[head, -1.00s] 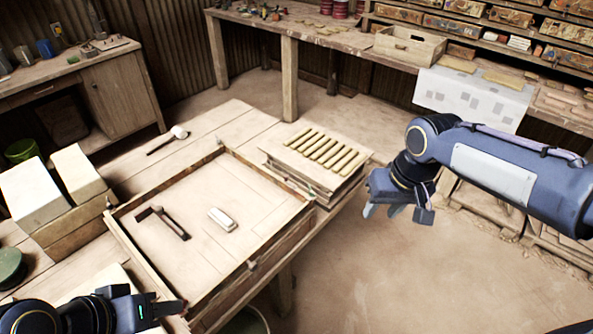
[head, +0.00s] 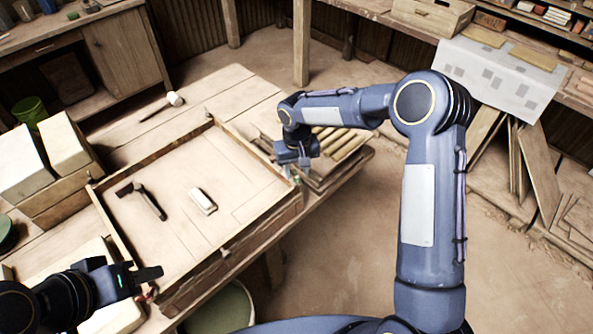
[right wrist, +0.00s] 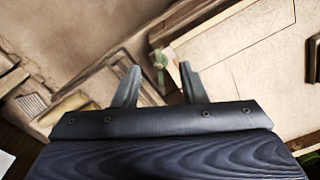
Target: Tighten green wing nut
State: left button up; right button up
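The green wing nut (right wrist: 159,60) shows in the right wrist view, at the corner of the wooden frame, just beyond and between my right gripper's spread fingertips. My right gripper (right wrist: 160,72) is open and empty. In the head view my right gripper (head: 297,176) points down at the right corner of the wooden press frame (head: 262,232), where it largely hides the nut. My left gripper (head: 150,273) is over the frame's near left corner; whether its fingers are apart is unclear. A small red part (head: 153,291) shows beside it.
Inside the frame lie a dark-handled tool (head: 150,203) and a pale block (head: 203,200). A stack of boards with strips (head: 340,145) stands close behind my right gripper. A mallet (head: 174,99) lies at the back. White blocks (head: 62,143) stand at left.

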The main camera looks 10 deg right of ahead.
aim_at(297, 178)
jog(key=shift+f, duration=1.15)
grip_shut()
